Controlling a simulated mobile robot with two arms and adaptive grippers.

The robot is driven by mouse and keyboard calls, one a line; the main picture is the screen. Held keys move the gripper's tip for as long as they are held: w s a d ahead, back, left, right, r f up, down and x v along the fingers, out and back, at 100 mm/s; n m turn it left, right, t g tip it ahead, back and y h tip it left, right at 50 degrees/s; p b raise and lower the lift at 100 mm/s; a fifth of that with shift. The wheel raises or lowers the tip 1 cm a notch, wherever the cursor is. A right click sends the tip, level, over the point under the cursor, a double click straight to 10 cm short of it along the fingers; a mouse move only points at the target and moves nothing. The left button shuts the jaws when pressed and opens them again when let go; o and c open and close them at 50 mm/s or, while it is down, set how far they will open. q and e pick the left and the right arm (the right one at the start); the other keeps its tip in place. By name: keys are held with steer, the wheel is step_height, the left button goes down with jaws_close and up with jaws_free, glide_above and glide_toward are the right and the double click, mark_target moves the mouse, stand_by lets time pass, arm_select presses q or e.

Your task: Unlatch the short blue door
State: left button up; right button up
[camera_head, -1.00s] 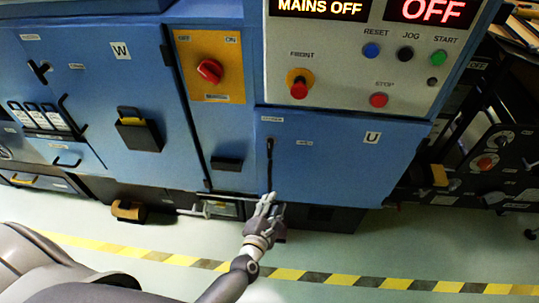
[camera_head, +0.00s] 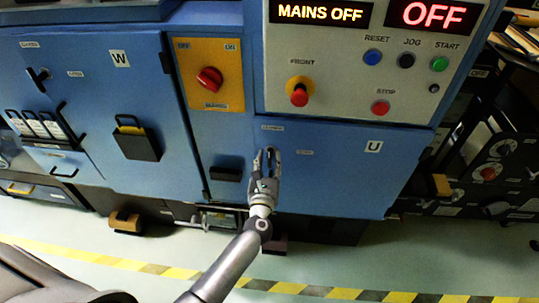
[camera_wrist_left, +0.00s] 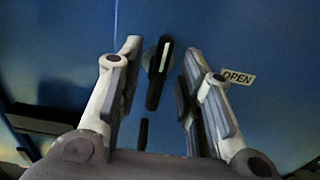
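The short blue door (camera_head: 335,180), marked U, is at the lower middle in the head view and looks closed. Its black latch handle is mostly hidden behind my left gripper (camera_head: 265,158) there. In the left wrist view the black handle (camera_wrist_left: 158,75) stands roughly upright, tilted slightly, between the two fingers. An "OPEN" label (camera_wrist_left: 238,77) is on the blue surface to its right. My left gripper (camera_wrist_left: 160,85) is open, with a finger on each side of the handle and gaps on both sides. I cannot tell whether it touches the handle. My right gripper is not in view.
Above the door is a grey panel with buttons (camera_head: 372,57) and lit "MAINS OFF" and "OFF" displays. A red rotary switch (camera_head: 209,80) is to the left, beside the taller blue door W (camera_head: 100,95). A yellow-black stripe (camera_head: 290,288) crosses the floor.

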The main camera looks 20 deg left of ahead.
arm_select(q)
steer(key=shift+x, duration=1.2)
steer(key=shift+c, duration=0.3)
jaws_close()
